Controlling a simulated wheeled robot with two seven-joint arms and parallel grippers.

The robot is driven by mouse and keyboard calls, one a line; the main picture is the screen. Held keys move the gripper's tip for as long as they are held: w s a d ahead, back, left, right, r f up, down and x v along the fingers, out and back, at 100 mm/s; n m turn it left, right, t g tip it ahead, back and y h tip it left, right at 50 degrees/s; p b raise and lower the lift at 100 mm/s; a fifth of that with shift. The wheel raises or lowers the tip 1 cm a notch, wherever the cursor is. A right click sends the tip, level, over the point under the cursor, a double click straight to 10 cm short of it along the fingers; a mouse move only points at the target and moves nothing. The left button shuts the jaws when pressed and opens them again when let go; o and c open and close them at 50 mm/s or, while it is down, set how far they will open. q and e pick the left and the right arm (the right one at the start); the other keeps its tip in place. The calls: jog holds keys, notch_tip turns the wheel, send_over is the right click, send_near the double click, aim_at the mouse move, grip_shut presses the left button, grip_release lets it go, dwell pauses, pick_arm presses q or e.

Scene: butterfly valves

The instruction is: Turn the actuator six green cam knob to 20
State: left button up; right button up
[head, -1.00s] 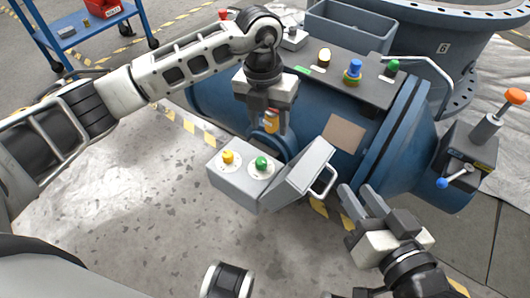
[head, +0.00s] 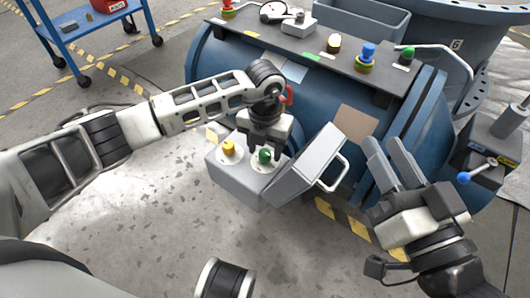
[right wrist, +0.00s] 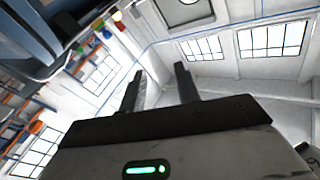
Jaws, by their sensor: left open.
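The green cam knob (head: 265,156) sits on a white dial on the sloped face of a grey box (head: 238,181), beside a yellow knob (head: 229,148). The box's grey lid (head: 306,165) with a white handle stands open to the right. My left gripper (head: 265,152) is just above the green knob, pointing down, fingers apart and close around it; I cannot tell whether they touch it. The dial's markings are too small to read. My right gripper (head: 390,160) is open and empty to the right of the lid; it also shows in the right wrist view (right wrist: 160,85).
A blue cylindrical body (head: 320,100) lies behind the box. Its top shelf carries a blue knob (head: 368,56), another green knob (head: 406,54) and several other controls. A blue-handled lever (head: 464,178) stands at the right. Clear floor lies in front at left.

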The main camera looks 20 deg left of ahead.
pick_arm(q)
jog(key=shift+f, duration=0.35)
pick_arm(e)
jog(key=shift+w+r+t, duration=0.15)
jog(key=shift+r+t, duration=0.15)
jog(key=shift+t, duration=0.1)
pick_arm(q)
jog(key=c, duration=1)
